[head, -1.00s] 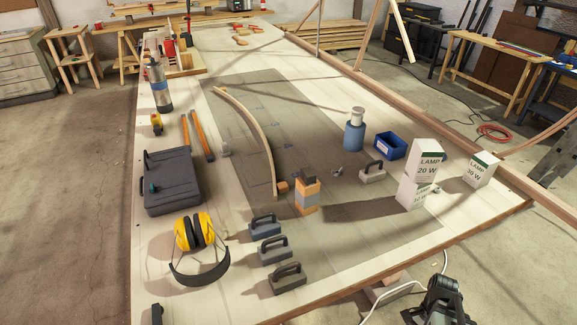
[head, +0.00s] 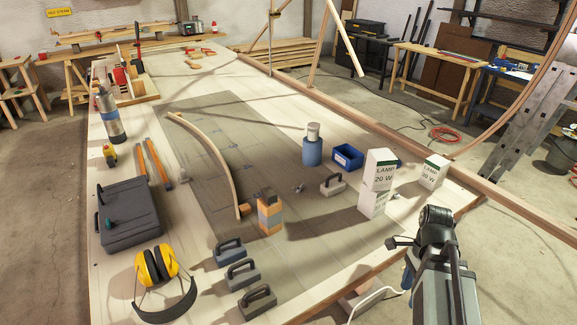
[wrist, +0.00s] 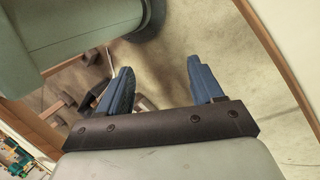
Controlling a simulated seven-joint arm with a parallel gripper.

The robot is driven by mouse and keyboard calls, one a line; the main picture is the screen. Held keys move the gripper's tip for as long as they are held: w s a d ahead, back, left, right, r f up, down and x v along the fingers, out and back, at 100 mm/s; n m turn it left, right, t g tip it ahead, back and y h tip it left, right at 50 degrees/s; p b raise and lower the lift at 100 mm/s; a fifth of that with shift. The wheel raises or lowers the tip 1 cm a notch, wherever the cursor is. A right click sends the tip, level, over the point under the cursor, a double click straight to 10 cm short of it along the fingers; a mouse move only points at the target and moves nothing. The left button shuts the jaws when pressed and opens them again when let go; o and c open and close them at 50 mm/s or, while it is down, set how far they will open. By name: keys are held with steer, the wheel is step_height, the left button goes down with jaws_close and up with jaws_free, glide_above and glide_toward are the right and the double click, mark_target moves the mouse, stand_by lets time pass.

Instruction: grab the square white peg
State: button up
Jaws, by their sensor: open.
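I cannot make out a square white peg for certain in either view. A small pale grey piece (head: 184,176) stands beside the bent lath (head: 212,155) on the table, but its shape is too small to tell. My gripper (wrist: 160,68) shows in the wrist view with its two blue fingers wide apart and nothing between them. The floor lies behind the fingers. In the head view my arm (head: 440,265) rises at the lower right, beside the table's near right edge; its fingers cannot be made out there.
The table (head: 330,265) holds stacked lamp boxes (head: 379,170), another lamp box (head: 433,171), a blue bin (head: 347,157), a blue bottle (head: 312,150), an orange-banded block (head: 270,213), several handled weights (head: 243,274), a dark case (head: 130,215) and yellow earmuffs (head: 157,266).

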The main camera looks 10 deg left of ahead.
steer(key=a+r+m+t, duration=0.2)
steer(key=a+r, duration=0.4)
steer(key=r, duration=0.4)
steer(key=shift+n+t, duration=0.4)
steer(key=shift+n, duration=0.2)
steer(key=w+a, duration=0.4)
steer(key=w+a+r, duration=0.1)
steer(key=w+a, duration=0.3)
steer(key=w+a+r, duration=0.1)
steer(key=w+a, duration=0.3)
steer(key=shift+w+r, duration=0.25)
steer(key=shift+w, duration=0.05)
steer(key=w+a+r+n, duration=0.15)
steer(key=w+a, duration=0.25)
steer(key=a, duration=0.4)
steer(key=w+a+r+n, duration=0.1)
steer(key=w+a+r, duration=0.1)
steer(key=w+a, duration=0.5)
step_height(320, 180, up, 5)
steer(key=n+t, duration=0.1)
steer(key=n, duration=0.6)
glide_above(181, 170)
steer(key=shift+h, duration=0.4)
step_height(181, 170, down, 13)
steer(key=shift+c, duration=0.2)
steer(key=c, duration=1.1)
